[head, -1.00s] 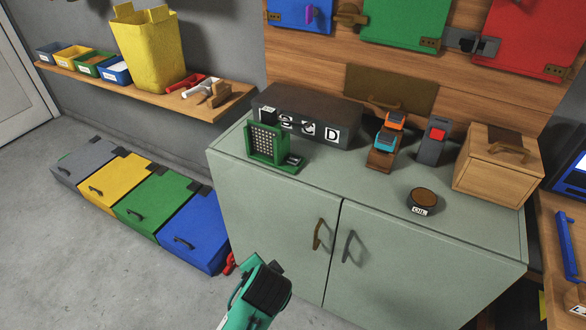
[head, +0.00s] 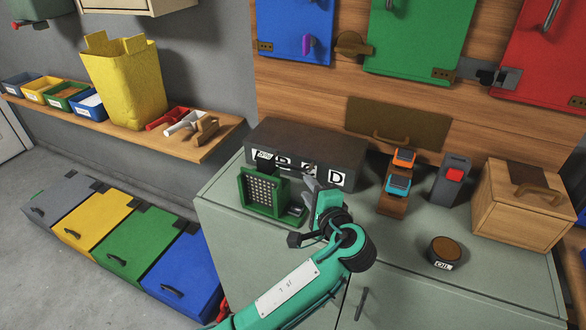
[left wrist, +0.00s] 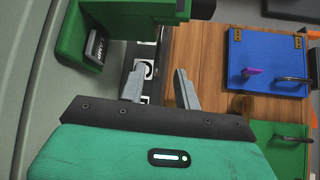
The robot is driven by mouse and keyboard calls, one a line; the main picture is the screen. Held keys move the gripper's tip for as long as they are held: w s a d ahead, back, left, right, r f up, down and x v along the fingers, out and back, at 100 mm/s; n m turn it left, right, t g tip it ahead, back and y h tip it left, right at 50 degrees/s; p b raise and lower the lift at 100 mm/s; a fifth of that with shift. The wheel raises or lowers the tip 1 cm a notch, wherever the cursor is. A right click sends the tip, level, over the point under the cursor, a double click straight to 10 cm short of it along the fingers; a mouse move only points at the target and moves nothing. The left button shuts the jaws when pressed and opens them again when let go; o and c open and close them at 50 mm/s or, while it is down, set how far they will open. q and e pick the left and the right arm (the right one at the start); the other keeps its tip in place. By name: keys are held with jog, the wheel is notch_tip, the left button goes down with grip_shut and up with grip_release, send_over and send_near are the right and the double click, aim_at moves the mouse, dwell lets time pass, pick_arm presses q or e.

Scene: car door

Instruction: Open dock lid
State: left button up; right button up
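A green dock-like unit (head: 250,192) with an upright perforated panel stands on the cabinet's left end, and a small dark part with a pale label sits at its right foot. In the left wrist view the green unit (left wrist: 118,22) fills the upper left. My left gripper (head: 309,181) is just right of the unit in the head view. In the left wrist view its two grey fingers (left wrist: 158,80) are apart with nothing between them. I see no contact with the unit. My right gripper is not in view.
A long dark box (head: 300,150) with letter tags stands behind the green unit. An orange and blue item on a wooden stand (head: 393,200), a red-button device (head: 452,178), a wooden box (head: 525,205) and an oil tin (head: 446,252) stand farther right. The cabinet top between is clear.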

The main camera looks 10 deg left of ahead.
pick_arm(q)
jog(key=x, duration=1)
jog(key=shift+c, duration=0.2)
grip_shut()
